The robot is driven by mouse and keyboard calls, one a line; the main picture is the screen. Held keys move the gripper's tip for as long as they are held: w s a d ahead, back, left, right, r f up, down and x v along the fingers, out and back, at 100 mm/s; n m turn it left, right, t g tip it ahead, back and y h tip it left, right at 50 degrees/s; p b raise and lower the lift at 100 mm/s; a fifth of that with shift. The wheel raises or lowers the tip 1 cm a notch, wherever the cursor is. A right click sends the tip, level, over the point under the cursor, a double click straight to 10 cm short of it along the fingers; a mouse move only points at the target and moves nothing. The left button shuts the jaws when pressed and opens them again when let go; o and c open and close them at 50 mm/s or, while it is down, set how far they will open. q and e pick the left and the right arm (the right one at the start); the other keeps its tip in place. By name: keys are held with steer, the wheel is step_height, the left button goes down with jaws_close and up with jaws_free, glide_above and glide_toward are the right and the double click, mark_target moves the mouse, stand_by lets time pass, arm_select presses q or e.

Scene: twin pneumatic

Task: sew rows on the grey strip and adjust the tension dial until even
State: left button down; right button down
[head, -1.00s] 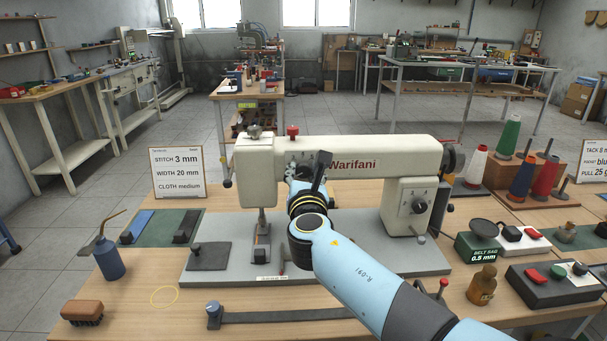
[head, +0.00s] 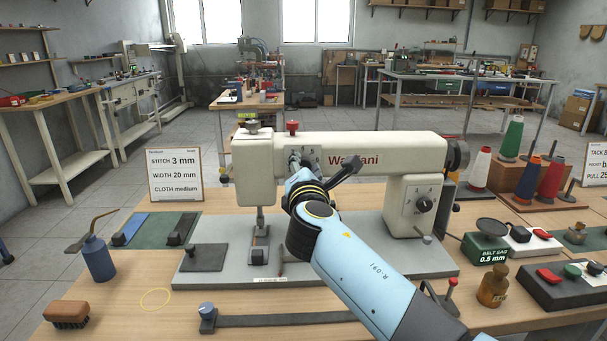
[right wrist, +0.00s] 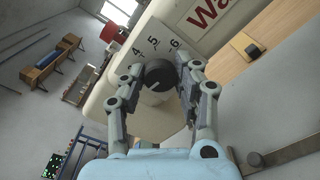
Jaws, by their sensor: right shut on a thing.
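The cream sewing machine (head: 340,160) stands on a grey base (head: 400,262). My right gripper (head: 298,163) is at the front of its upper arm. In the right wrist view, the gripper's two fingers (right wrist: 158,92) are closed on either side of the dark round tension dial (right wrist: 160,76). Its white pointer line and the numbers 4, 5 and 6 are visible. A dark grey strip (head: 181,229) lies on a green mat beside a blue strip (head: 132,229). My left gripper is out of view.
A sign (head: 174,175) reads stitch 3 mm, width 20 mm, cloth medium. A blue oil bottle (head: 99,258) and a brush (head: 66,314) stand at left. Thread cones (head: 551,178), a balance marked BELT SAG (head: 485,247) and a button box (head: 560,285) crowd the right.

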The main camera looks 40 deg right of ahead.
stand_by(0.3)
steer(key=c, duration=0.9)
jaws_free()
steer(key=shift+c, duration=0.2)
steer(key=shift+s, duration=0.15)
steer(key=v, duration=0.7)
steer(key=shift+s+a+m, duration=0.1)
steer(key=shift+s+m, duration=0.1)
steer(key=shift+m, duration=0.1)
